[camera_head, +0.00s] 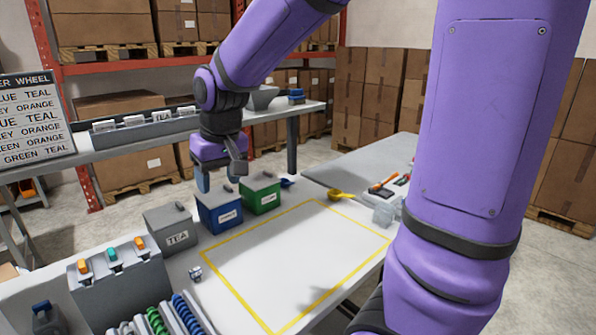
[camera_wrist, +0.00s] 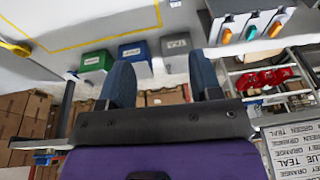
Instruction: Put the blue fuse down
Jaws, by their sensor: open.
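My gripper (camera_head: 220,180) hangs open above the back of the table, close to the blue box (camera_head: 220,208). In the wrist view its two fingers (camera_wrist: 163,85) stand wide apart with nothing seen between them. A small grey-and-dark piece (camera_head: 195,273) lies on the white table, left of the yellow outline; it is too small to tell whether it is the blue fuse. No other piece is clearly a blue fuse.
A grey dispenser (camera_head: 118,280) with orange and teal tops stands at the left. Green and blue coils (camera_head: 180,312) lie in front. The yellow-outlined area (camera_head: 290,255) is bare. A yellow scoop (camera_head: 340,195) and tools lie at the right. A sign (camera_head: 35,118) stands far left.

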